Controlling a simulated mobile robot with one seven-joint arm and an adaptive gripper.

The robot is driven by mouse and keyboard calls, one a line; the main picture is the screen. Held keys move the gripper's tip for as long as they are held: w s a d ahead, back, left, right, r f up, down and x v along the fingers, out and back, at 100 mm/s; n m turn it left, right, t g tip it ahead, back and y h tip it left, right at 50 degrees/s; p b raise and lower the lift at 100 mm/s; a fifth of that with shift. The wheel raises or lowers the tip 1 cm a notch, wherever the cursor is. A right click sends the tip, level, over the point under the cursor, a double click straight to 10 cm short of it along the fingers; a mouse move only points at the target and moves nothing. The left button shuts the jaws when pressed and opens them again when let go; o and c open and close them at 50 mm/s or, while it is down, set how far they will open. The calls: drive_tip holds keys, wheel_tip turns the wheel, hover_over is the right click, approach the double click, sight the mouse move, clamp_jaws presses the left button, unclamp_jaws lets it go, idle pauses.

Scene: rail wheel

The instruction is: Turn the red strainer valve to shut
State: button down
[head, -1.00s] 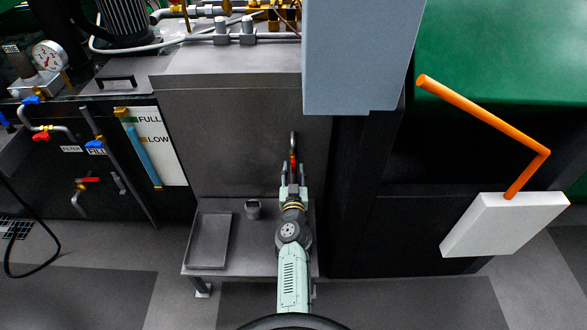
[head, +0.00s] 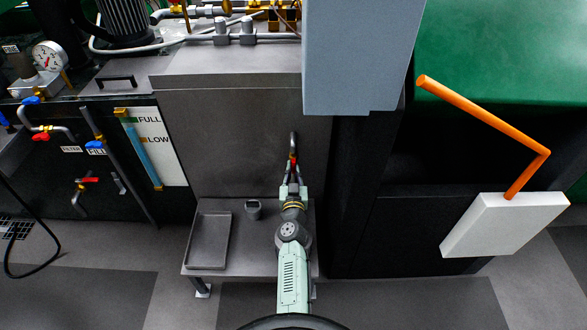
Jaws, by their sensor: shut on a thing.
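A small red valve handle (head: 293,157) shows at the lower end of a dark bent pipe (head: 293,138) on the front of the grey cabinet. My gripper (head: 293,168) reaches up from below to this spot. Its fingers are close together and shut on the red handle. The fingers partly hide the handle, so its exact angle cannot be told.
A grey bench (head: 245,265) with a shallow tray (head: 209,241) and a small cup (head: 253,210) lies left of my arm. A pale blue-grey box (head: 360,55) overhangs at upper right. Other red-handled valves (head: 88,180) are at left.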

drive_tip(key=m, duration=0.4)
drive_tip(key=shift+m, duration=0.3)
drive_tip(key=m, duration=0.4)
drive_tip(key=shift+m, duration=0.3)
